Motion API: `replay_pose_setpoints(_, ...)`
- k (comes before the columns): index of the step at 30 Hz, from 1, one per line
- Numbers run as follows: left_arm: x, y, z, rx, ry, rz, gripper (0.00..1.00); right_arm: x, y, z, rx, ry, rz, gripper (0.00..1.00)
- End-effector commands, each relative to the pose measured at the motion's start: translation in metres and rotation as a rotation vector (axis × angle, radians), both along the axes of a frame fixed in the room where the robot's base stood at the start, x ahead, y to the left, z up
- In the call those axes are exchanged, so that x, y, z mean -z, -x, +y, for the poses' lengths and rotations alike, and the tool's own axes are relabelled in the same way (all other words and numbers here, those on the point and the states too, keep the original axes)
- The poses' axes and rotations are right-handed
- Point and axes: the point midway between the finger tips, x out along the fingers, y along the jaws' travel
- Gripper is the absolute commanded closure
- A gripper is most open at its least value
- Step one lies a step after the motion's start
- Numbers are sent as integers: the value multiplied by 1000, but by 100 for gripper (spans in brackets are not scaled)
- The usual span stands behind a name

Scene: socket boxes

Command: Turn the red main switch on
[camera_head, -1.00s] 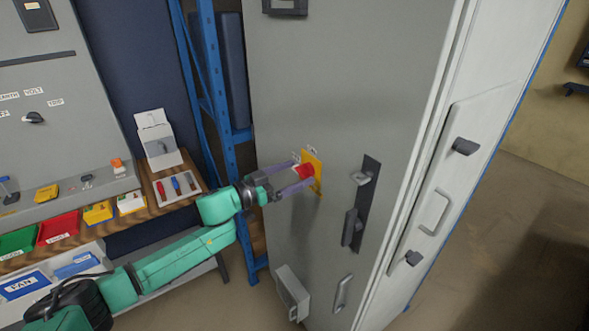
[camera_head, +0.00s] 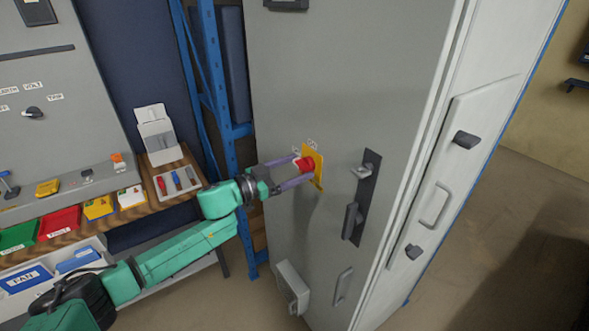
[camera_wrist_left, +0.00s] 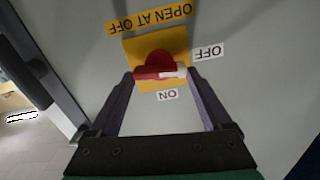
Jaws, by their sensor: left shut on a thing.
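The red main switch (camera_head: 306,164) sits on a yellow plate (camera_head: 319,168) on the grey cabinet door. In the left wrist view the red switch (camera_wrist_left: 156,62) has a bar handle with a white tip at its right end. The bar lies level in that view, its white tip below the OFF label (camera_wrist_left: 209,52) and above and right of the ON label (camera_wrist_left: 167,95). My left gripper (camera_head: 304,170) is shut on the switch handle, one finger at each end of the bar, as the wrist view (camera_wrist_left: 161,76) also shows. My right gripper is not in view.
A dark door handle (camera_head: 360,195) is right of the switch, with a grey box (camera_head: 292,287) low on the door. A blue rack post (camera_head: 216,100) stands left of the cabinet. A workbench with coloured bins (camera_head: 58,223) is at the left. Open floor lies right.

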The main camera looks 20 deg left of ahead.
Motion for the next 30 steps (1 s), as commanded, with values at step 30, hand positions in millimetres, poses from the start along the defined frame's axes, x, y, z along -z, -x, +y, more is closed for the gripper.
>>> replay_pose_setpoints(30, 6, 3, -3, 1, -720, -598, 73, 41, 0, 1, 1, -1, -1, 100)
